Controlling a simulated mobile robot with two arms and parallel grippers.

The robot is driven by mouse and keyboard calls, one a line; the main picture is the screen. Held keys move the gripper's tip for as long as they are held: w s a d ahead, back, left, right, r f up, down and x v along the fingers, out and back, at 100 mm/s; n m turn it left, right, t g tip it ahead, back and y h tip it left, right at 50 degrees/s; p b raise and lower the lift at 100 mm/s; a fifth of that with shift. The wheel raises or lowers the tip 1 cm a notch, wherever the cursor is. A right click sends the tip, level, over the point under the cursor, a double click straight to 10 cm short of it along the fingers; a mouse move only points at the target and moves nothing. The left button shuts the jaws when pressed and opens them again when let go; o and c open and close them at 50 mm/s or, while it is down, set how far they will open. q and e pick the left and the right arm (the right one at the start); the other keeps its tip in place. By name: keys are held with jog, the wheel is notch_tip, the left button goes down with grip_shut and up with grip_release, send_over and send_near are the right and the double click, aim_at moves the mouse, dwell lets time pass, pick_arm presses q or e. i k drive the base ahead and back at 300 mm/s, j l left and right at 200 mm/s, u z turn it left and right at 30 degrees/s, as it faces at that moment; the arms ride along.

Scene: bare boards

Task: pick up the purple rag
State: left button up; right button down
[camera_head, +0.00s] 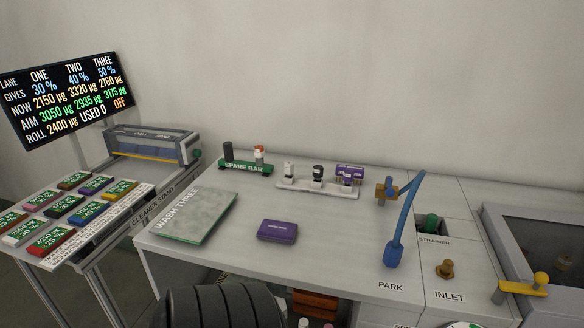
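A small purple folded block (277,230), which looks like the purple rag, lies flat on the light grey bench top. It is right of the WASH THREE plate, and its top bears a small label too small to read. Another purple item (350,172) with a label stands at the right end of the white rack, farther back. Neither of my grippers is in view, and nothing touches the purple block.
The grey-green WASH THREE plate (198,218) lies left of the rag. Behind are the green SPARE BAR (245,168) and a white rack (316,189). A blue hose tool (394,254) stands right, near PARK. The bench around the rag is clear.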

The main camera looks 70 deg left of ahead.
aim_at(269, 230)
jog(key=u, duration=2.3)
jog(key=k+l+u, duration=0.1)
jog(key=u, duration=0.2)
jog(key=k+l+u, duration=0.15)
jog(key=l+u, duration=0.15)
